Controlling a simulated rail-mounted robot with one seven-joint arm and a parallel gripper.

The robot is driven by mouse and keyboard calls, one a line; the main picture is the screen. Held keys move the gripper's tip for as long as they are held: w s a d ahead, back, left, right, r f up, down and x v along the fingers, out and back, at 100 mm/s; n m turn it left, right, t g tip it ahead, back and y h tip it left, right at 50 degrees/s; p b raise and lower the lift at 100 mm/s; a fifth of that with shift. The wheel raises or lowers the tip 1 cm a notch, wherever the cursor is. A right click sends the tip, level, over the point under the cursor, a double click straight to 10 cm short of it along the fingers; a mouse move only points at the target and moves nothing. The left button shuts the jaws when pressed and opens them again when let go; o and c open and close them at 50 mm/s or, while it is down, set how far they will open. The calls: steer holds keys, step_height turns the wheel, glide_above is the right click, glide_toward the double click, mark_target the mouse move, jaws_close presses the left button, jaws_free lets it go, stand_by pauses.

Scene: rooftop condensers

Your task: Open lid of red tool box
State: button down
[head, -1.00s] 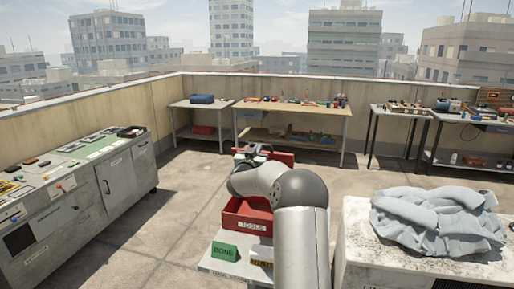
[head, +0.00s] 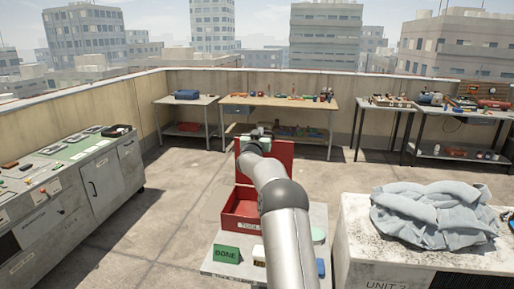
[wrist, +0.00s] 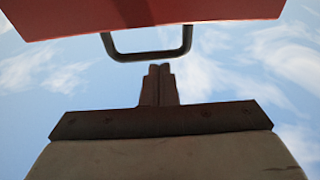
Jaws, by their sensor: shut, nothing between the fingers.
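The red tool box (head: 240,222) stands on a small light table, its front labelled and its inside partly showing. Its red lid (head: 282,160) stands up steeply at the back of the box, swung open. My gripper (head: 258,134) is at the lid's upper edge, and my arm hides part of the lid and box. In the wrist view the gripper's fingers (wrist: 160,72) are shut and empty. The lid (wrist: 140,16) also crosses the top of that view, with its dark handle (wrist: 150,55) just beyond the fingertips and a small gap between them.
A green "DONE" block (head: 227,254) sits on the small table (head: 232,271) in front of the box. A grey cloth (head: 432,215) lies on a white unit (head: 375,245) at right. A control cabinet (head: 90,185) stands at left. Workbenches line the back wall, with open floor before them.

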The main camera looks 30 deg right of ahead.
steer(key=shift+s+d, duration=0.1)
steer(key=shift+d, duration=0.1)
steer(key=s+a+r+b, duration=0.3)
steer(key=s+a+b, duration=0.3)
steer(key=s+a, duration=0.3)
steer(key=shift+s+a+r, duration=0.15)
steer(key=shift+s+a, duration=0.1)
steer(key=shift+s, duration=0.25)
steer(key=s+a+f+n+g+y, duration=0.15)
steer(key=s+a+f+y, duration=0.25)
steer(key=a, duration=0.4)
steer(key=s+a+f+n+y, duration=0.3)
steer(key=a+y, duration=0.1)
steer(key=a, duration=0.4)
steer(key=s+a+f+n+g+y, duration=0.1)
steer(key=s+a+f+n+y, duration=0.25)
steer(key=a, duration=0.35)
steer(key=s+a+f+g, duration=0.2)
steer(key=s+f+g, duration=0.2)
steer(key=s, duration=0.7)
steer(key=s+a+f+g+y, duration=0.1)
steer(key=s+a+f+g, duration=0.2)
steer(key=s, duration=0.9)
steer(key=s+a+f+g+y, duration=0.1)
steer(key=s+a+f+g, duration=0.2)
steer(key=s+f, duration=0.5)
steer(key=s+g, duration=0.1)
steer(key=s, duration=0.2)
steer(key=shift+s+n+g, duration=0.35)
steer(key=shift+n, duration=0.05)
